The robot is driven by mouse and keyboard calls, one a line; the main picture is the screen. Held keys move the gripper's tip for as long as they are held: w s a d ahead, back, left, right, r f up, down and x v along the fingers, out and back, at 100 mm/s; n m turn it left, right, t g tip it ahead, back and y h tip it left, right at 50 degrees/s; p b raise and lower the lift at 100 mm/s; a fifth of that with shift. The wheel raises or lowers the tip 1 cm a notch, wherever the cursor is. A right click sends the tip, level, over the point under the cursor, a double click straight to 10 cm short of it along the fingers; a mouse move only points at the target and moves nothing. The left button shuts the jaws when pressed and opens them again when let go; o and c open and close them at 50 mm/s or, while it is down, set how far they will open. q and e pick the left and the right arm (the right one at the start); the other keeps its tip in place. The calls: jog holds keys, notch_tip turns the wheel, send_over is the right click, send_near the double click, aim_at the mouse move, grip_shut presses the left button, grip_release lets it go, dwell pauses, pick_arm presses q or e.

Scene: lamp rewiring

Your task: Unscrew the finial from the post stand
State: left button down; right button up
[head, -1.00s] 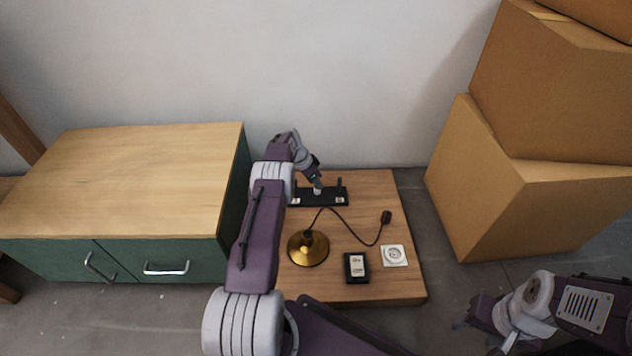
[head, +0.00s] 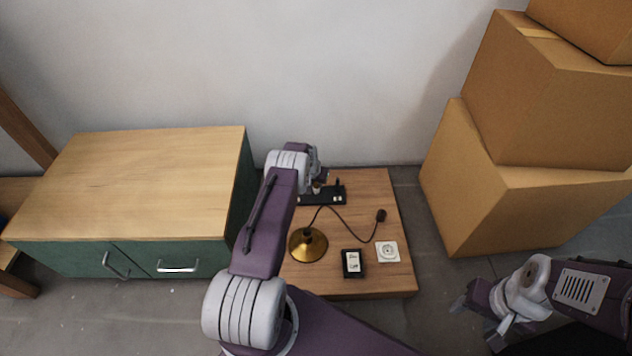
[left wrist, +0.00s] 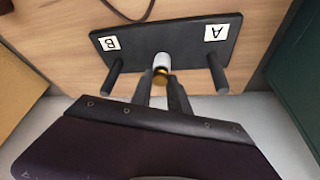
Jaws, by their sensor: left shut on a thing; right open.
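The post stand (head: 309,200) is a black bar at the back of the low wooden table, partly hidden by my left arm in the head view. In the left wrist view the stand (left wrist: 135,45) shows labels A and B and a black peg near each end. Between the pegs is a short white piece (left wrist: 162,60) with a brass finial (left wrist: 161,71) at its near end. My left gripper (left wrist: 160,79) is shut on the brass finial, with one finger on each side. My right gripper (head: 478,323) is open and empty, right of the table.
A brass lamp base (head: 308,247) with a dark cord and plug (head: 381,215) stands on the table (head: 400,285). A black labelled box (head: 352,263) and a white socket (head: 388,252) lie at front right. A green cabinet (head: 180,262) is left; cardboard boxes (head: 500,205) are right.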

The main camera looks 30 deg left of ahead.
pick_arm(q)
jog(key=shift+d+f+n+y, duration=0.1)
jog(key=shift+n+y, duration=0.3)
jog(key=shift+n, duration=0.5)
jog(key=shift+w+n+g+y+b, duration=0.1)
jog(key=shift+n+g+y+b, duration=0.25)
jog(key=shift+n+b, duration=0.55)
jog(key=n+g+y+b, duration=0.1)
jog(key=n+b, duration=0.2)
jog(key=shift+f+n, duration=0.15)
jog(key=shift+n, duration=0.25)
jog(key=shift+r, duration=0.3)
jog(key=c, duration=1.2)
grip_release()
